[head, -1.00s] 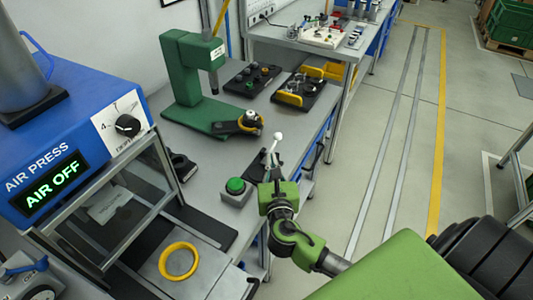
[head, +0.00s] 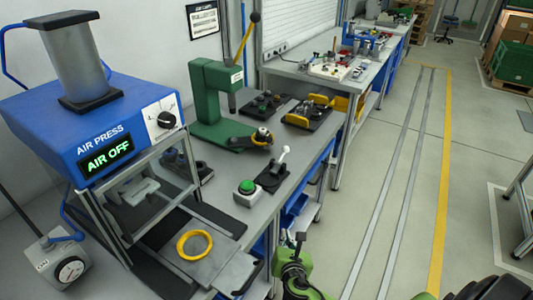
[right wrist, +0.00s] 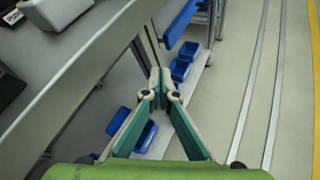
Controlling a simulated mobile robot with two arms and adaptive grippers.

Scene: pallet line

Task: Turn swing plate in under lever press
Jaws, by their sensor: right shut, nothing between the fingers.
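The swing plate (head: 245,143) sticks out to the right of the press base, not under the ram. My right gripper (head: 299,240) is low at the front edge of the bench, well apart from the plate. In the right wrist view its fingers (right wrist: 160,84) meet at the tips with nothing between them. My left gripper is out of view.
The blue air press (head: 95,115) reads AIR OFF. A green button box (head: 246,193) and a toggle lever (head: 274,175) stand between the swing plate and the front edge. Two black trays with parts (head: 308,115) lie behind the plate. The aisle floor (head: 395,200) is clear.

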